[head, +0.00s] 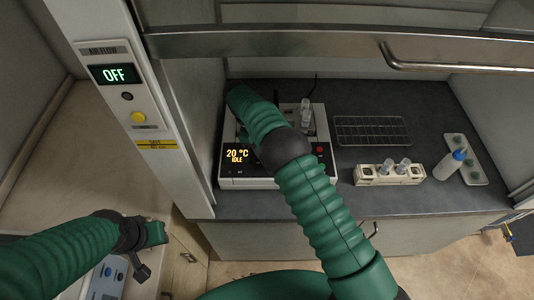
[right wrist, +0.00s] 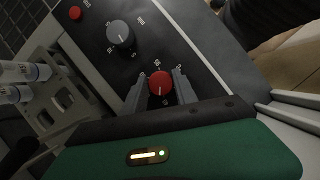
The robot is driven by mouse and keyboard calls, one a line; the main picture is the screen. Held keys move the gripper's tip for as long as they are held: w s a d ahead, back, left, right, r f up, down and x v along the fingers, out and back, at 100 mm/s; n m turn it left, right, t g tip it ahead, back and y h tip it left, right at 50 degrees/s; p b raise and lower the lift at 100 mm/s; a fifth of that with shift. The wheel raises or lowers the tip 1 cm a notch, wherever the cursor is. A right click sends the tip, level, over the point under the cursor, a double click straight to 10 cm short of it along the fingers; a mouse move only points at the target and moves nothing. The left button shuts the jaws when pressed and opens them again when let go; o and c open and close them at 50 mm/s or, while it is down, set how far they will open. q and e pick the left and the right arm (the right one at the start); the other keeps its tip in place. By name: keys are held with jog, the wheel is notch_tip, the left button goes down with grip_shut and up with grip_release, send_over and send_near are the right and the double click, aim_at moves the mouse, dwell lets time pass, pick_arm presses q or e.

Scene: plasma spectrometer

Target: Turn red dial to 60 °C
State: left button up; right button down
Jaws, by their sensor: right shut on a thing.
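The red dial (right wrist: 160,82) sits on the dark panel of the heater device in the right wrist view, with number marks around it. My right gripper (right wrist: 160,90) has one finger on each side of the dial and is shut on it. In the head view my right arm crosses the device (head: 262,183) and hides the dial and gripper. The device's display (head: 237,156) reads 20 °C, IDLE. My left gripper (head: 153,236) hangs at lower left, away from the device; its jaws are too unclear to judge.
A grey dial (right wrist: 120,34) and a red button (right wrist: 75,13) share the panel. Vials (right wrist: 24,72) stand in a rack beside it. The raised sash (head: 300,42) crosses above.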

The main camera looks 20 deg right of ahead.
jog(key=m, duration=0.1)
jog(key=m+y, duration=0.1)
jog(key=m, duration=0.2)
jog(key=shift+w+m+g+b, duration=0.25)
jog(key=shift+m+g+b, duration=0.05)
jog(key=shift+g+b, duration=0.1)
jog(key=shift+w+d+r+m+y, duration=0.1)
jog(key=shift+m+y, duration=1)
jog(key=shift+m, duration=1.2)
jog(key=c, duration=1)
grip_release()
